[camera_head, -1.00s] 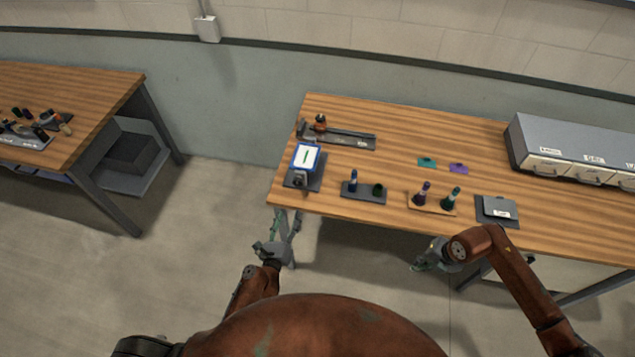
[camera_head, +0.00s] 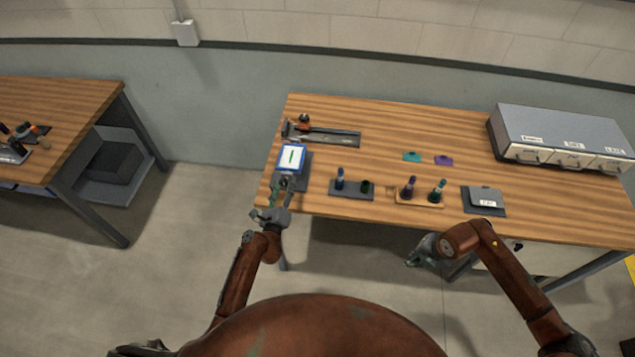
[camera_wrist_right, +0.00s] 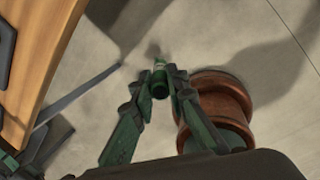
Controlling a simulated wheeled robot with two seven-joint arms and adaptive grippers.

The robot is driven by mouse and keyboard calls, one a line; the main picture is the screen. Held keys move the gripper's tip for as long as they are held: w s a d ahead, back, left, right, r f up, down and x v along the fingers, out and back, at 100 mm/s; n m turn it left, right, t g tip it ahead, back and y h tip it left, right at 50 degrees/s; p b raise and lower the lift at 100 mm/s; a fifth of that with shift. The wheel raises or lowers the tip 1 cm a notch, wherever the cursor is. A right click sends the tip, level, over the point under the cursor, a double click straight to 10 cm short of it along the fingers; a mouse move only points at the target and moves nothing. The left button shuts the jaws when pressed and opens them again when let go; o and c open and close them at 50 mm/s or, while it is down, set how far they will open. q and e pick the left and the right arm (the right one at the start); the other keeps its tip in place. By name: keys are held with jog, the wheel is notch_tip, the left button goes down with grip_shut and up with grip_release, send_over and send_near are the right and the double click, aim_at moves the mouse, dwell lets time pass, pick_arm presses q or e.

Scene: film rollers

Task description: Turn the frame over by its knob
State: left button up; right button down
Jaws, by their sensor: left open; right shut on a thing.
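The frame (camera_head: 291,157), a white panel with a blue border and a green bar, stands at the left end of the table on a dark base (camera_head: 304,172). A small grey part that looks like its knob (camera_head: 284,182) is at its near side. My left gripper (camera_head: 269,194) is open at the table's front edge, just below and left of the knob; I cannot tell whether it touches. My right gripper (camera_head: 411,262) is in front of the table, away from the frame. In the right wrist view its fingers (camera_wrist_right: 160,78) are shut on a small green cylindrical thing (camera_wrist_right: 159,86).
On the table (camera_head: 400,140) are a dark rail (camera_head: 330,138), a roller stand (camera_head: 350,193), a wooden tray (camera_head: 420,201) with two bottles, a grey pad (camera_head: 484,198), teal (camera_head: 412,156) and purple (camera_head: 444,160) patches and a drawer box (camera_head: 550,135). Another table (camera_head: 70,100) stands left.

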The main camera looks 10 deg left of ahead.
pick_arm(q)
jog(key=shift+w, duration=0.4)
jog(key=shift+c, duration=0.3)
jog(key=c, duration=1.1)
